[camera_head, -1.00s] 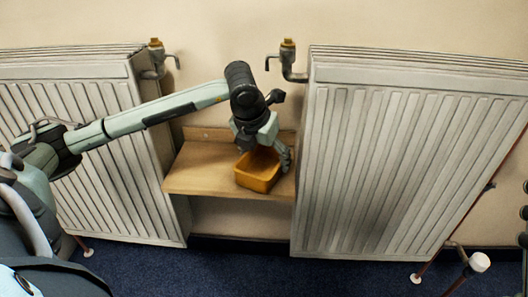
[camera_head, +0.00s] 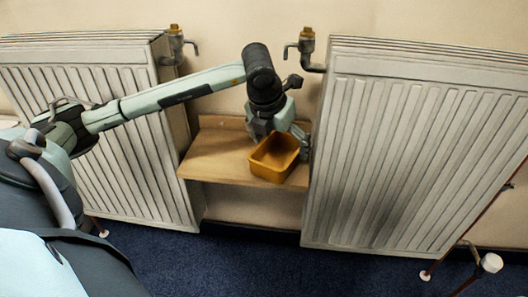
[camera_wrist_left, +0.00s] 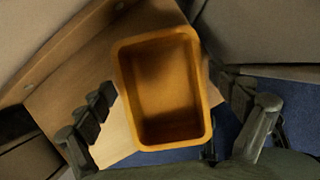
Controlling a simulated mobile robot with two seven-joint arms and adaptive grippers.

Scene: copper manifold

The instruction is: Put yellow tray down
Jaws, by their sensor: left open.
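The yellow tray (camera_head: 274,158) is a small, open, empty box on the right part of the wooden shelf (camera_head: 215,155). Its front edge reaches about the shelf's front edge. My left gripper (camera_head: 290,140) is at the tray from behind and above. In the left wrist view the tray (camera_wrist_left: 165,90) lies between the spread fingers of my left gripper (camera_wrist_left: 170,125), with a gap on the left side and a smaller one on the right. Whether the tray's underside rests fully on the shelf is hidden. My right gripper is not in view.
A white radiator (camera_head: 100,120) stands left of the shelf and another (camera_head: 410,150) stands close on the right. Brass-topped valves (camera_head: 177,42) and (camera_head: 307,45) stick out above. The left part of the shelf is bare. Blue carpet (camera_head: 240,262) lies below.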

